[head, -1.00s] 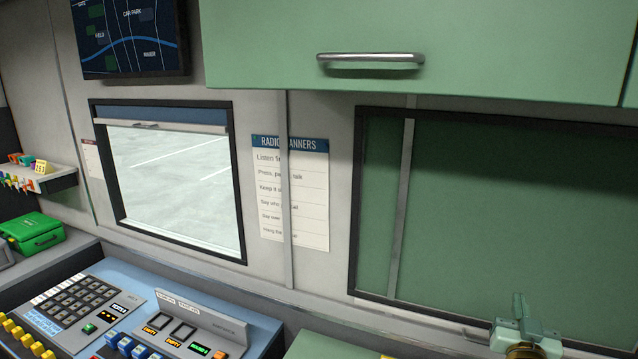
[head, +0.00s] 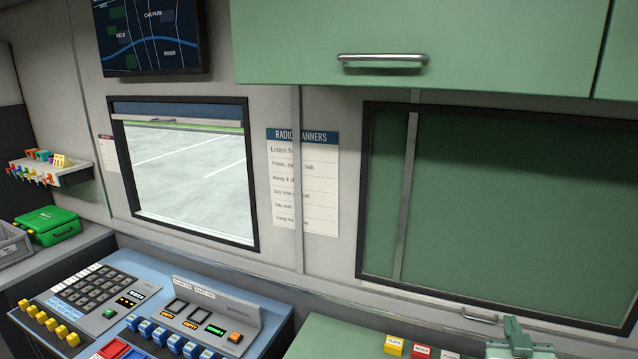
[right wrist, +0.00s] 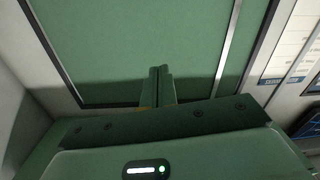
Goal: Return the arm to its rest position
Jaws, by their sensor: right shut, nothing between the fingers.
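My right gripper (head: 514,326) shows at the bottom right of the head view, above the green counter and in front of the green-paned window. In the right wrist view its two fingers (right wrist: 160,84) are together, with nothing between them. The fingers point toward the green pane. The rest of my right arm is mostly out of the head view. My left gripper is not in view.
A blue console (head: 262,326) with buttons stands at the lower left. Small labelled blocks, including a yellow one (head: 394,345), are on the counter left of my gripper. A green overhead cabinet (head: 470,40) hangs above. A green case (head: 50,226) is far left.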

